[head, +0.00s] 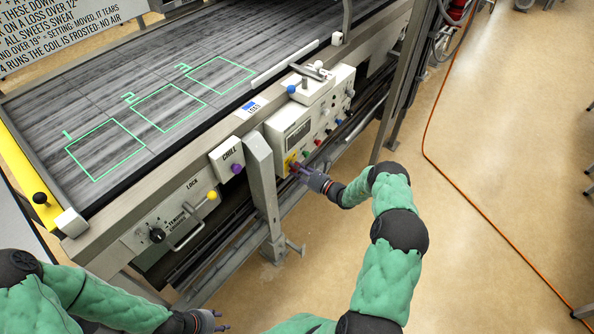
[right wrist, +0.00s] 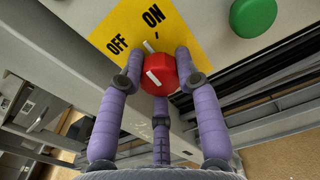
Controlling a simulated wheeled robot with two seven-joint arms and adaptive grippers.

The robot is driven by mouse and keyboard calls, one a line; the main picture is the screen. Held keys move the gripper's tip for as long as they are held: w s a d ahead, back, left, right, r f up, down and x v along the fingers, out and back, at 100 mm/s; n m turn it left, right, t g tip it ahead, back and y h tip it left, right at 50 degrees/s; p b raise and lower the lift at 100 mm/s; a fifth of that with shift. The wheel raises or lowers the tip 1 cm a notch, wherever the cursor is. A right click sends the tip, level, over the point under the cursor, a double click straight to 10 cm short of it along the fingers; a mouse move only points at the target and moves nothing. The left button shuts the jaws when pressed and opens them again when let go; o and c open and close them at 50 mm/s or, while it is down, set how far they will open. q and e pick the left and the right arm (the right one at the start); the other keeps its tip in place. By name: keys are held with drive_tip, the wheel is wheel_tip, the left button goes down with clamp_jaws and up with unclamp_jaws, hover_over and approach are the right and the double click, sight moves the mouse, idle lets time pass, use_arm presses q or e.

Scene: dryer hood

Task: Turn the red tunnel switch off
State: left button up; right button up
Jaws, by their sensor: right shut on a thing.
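The red tunnel switch (right wrist: 160,74) is a round red knob on a yellow plate (right wrist: 125,28) marked OFF and ON. A white stripe on the knob's face slants from upper left to lower right. My right gripper (right wrist: 158,66) is shut on the knob, with purple-grey fingers on both sides and a third below. In the head view, my right gripper (head: 298,170) reaches the yellow plate (head: 290,159) on the control panel and covers most of the knob. My left gripper (head: 222,321) is at the bottom, away from the panel, its fingers apart and empty.
The control box (head: 298,130) carries several coloured buttons, and a green button (right wrist: 253,16) lies close to the switch. A grey post (head: 262,185) stands left of my right gripper. The conveyor belt (head: 150,85) lies behind. Open floor (head: 480,160) is on the right, crossed by an orange cable (head: 440,163).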

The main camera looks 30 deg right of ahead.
drive_tip(key=n+b, duration=0.1)
drive_tip(key=n, duration=0.4)
drive_tip(key=shift+n, duration=0.3)
drive_tip(key=shift+n+b, duration=0.75)
drive_tip(key=shift+n, duration=1.45)
drive_tip(key=o, duration=1.2)
drive_tip(key=shift+c, duration=0.2)
drive_tip(key=v, duration=1.2)
